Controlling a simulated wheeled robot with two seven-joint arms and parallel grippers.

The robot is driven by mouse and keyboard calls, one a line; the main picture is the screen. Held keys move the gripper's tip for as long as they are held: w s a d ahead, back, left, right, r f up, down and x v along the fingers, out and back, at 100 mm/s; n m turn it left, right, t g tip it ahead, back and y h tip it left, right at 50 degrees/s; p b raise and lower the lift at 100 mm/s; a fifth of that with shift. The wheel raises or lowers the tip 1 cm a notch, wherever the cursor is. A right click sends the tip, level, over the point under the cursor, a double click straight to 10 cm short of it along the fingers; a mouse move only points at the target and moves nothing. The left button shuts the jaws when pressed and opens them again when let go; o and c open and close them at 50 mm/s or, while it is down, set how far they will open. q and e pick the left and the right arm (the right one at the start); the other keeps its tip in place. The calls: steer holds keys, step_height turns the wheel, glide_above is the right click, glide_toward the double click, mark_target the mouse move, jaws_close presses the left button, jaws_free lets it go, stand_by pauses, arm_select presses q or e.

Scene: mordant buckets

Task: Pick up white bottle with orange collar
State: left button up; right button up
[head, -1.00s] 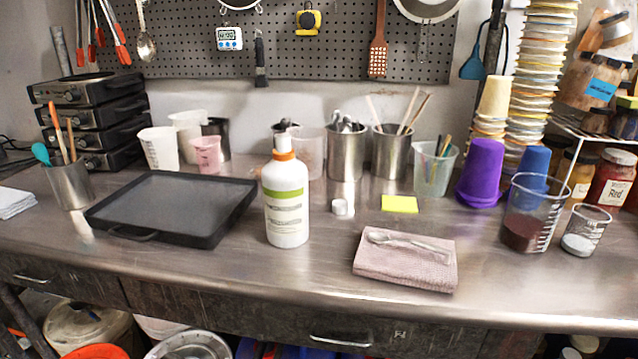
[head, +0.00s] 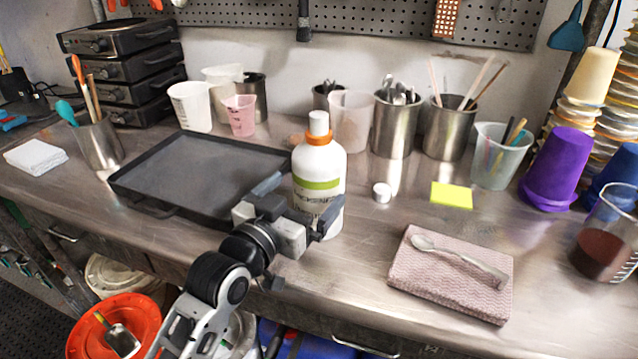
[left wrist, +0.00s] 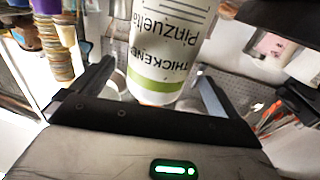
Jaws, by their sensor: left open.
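The white bottle with the orange collar (head: 318,170) stands upright on the steel bench, right of the black tray. It has a green band and a white cap. My left gripper (head: 299,203) is open at the bottle's front and left side, with one finger to its left and one near its lower right. In the left wrist view the bottle (left wrist: 168,50) shows upside down between the two spread fingers (left wrist: 152,95). I cannot tell whether either finger touches it. The right gripper is not in view.
The black tray (head: 135,187) lies close left of the bottle. Metal cups (head: 396,130) and a clear beaker (head: 350,122) stand behind. The bench's front edge is near.

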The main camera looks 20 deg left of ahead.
arm_select(q)
steer(key=x, duration=0.5)
steer(key=shift+w+f+p, duration=0.35)
steer(key=shift+w, duration=0.05)
steer(key=c, duration=1.4)
steer(key=shift+o, duration=0.2)
steer(key=shift+r, duration=0.15)
